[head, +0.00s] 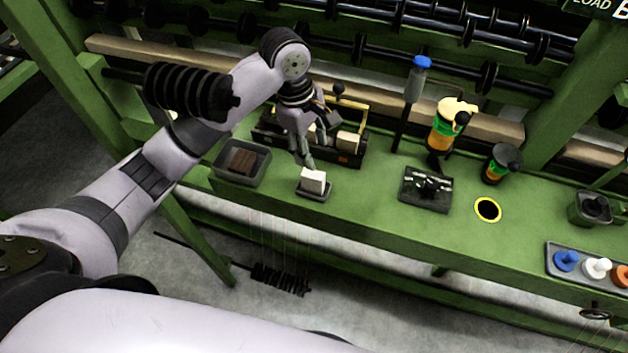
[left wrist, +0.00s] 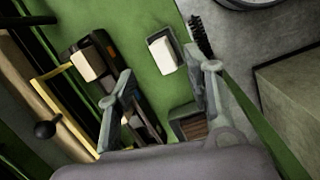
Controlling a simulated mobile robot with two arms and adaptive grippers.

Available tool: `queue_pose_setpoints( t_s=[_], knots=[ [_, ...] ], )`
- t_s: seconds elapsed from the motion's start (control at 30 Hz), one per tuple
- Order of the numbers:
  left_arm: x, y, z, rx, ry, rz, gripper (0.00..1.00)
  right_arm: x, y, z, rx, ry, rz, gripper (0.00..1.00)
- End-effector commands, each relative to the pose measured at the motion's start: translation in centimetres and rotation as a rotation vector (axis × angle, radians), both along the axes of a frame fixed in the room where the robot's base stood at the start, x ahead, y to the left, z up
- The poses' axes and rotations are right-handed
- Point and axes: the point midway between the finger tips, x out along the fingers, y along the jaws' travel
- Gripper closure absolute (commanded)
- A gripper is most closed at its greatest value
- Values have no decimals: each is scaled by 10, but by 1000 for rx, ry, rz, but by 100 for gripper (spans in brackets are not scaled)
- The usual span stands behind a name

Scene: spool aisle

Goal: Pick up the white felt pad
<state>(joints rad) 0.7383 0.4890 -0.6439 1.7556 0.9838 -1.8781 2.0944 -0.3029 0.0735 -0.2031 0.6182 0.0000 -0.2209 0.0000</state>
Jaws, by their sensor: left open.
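The white felt pad (head: 313,180) is a white block in a small dark tray (head: 315,194) near the front edge of the green bench. In the left wrist view the pad (left wrist: 163,53) lies beyond the fingertips, roughly between them in the picture. My left gripper (head: 305,162) is open and empty, close to the pad on its far side and apparently above it. Both of its fingers (left wrist: 168,75) show spread apart in the left wrist view. My right gripper is not in view.
A grey bin with brown blocks (head: 241,162) stands left of the pad. A dark toolbox with a yellow handle (head: 348,150) stands close behind. A black fixture (head: 427,189), bottles and a tray of coloured pegs (head: 590,268) are to the right. Bench between pad and fixture is clear.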

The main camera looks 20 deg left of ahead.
Motion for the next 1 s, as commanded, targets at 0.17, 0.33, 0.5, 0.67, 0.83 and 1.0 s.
queue_pose_setpoints(
  t_s=[0.17, 0.33, 0.5, 0.67, 0.83, 1.0],
  knots=[
    [4, 17, 39, 53, 58, 181, 53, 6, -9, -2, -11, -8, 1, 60],
    [3, 20, 38, 65, 77, 229, 53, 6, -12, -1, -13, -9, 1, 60],
    [2, 16, 4, 66, 79, 230, 53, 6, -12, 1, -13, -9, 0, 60],
    [2, 11, -31, 64, 78, 228, 53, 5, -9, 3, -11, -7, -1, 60],
    [3, 7, -61, 64, 75, 228, 53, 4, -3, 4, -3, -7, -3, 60],
    [3, 6, -74, 62, 73, 227, 53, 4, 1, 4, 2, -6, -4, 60]
  ],
)
